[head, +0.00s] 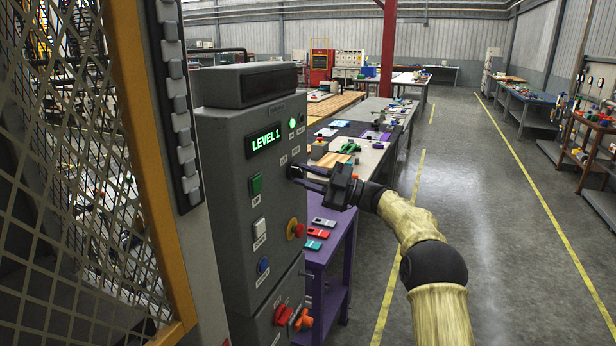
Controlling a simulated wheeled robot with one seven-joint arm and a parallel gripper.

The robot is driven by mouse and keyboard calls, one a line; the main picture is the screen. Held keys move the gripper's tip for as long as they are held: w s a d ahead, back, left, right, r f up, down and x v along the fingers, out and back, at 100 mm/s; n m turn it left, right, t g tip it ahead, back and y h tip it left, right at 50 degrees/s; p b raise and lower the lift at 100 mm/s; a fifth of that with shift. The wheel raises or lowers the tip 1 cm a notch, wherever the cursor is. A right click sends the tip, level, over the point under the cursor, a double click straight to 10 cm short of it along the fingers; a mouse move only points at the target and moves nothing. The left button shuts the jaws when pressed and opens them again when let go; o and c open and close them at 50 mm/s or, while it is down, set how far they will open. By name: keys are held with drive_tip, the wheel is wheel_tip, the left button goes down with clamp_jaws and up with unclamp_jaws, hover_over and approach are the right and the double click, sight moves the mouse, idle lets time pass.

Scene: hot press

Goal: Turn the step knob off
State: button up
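The grey control panel (222,160) stands left of centre, its display (265,139) reading "LEVEL 1" in green. A small green lamp (292,123) is lit beside the display. My gripper (296,178) reaches in from the right, its dark fingertips at the panel's right side, below the display. A small black part at the fingertips looks like the step knob (293,170), but the fingers and the dark colour make its outline and angle unclear. A gap shows between the fingers; whether they touch the knob cannot be told.
Below are a green button (257,185), a white button (259,228), a blue button (263,265), a red-and-yellow emergency stop (295,228) and red-orange handles (282,315). A purple table (340,238) stands right behind the panel. A mesh guard (80,200) is at left. The aisle floor at right is clear.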

drive_tip(key=shift+o, duration=0.7)
drive_tip(key=b+v, duration=0.3)
drive_tip(key=v, duration=1.4)
drive_tip(key=shift+d, duration=0.25)
drive_tip(key=shift+w+r, duration=0.1)
drive_tip(key=shift+r, duration=0.05)
